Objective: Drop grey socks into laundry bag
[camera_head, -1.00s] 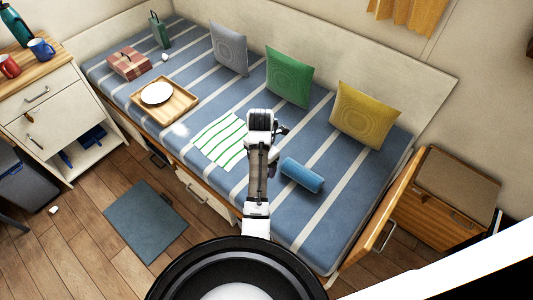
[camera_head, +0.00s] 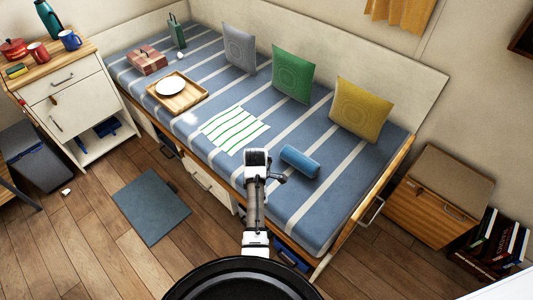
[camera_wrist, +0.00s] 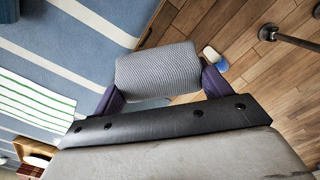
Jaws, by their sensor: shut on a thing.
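My gripper (camera_wrist: 160,88) is shut on the grey socks (camera_wrist: 157,70), a ribbed grey roll held between its two purple fingers in the wrist view. In the head view my gripper (camera_head: 257,160) is above the front part of the blue striped bed, left of a blue bolster. The socks cannot be made out clearly there. I cannot identify a laundry bag in either view.
The bed (camera_head: 225,90) holds a green-striped cloth (camera_head: 233,129), blue bolster (camera_head: 300,161), wooden tray (camera_head: 178,96) and cushions. A dark bin (camera_head: 35,155) stands at left. A grey mat (camera_head: 151,206) lies on open wooden floor. Books (camera_head: 490,235) stand at right.

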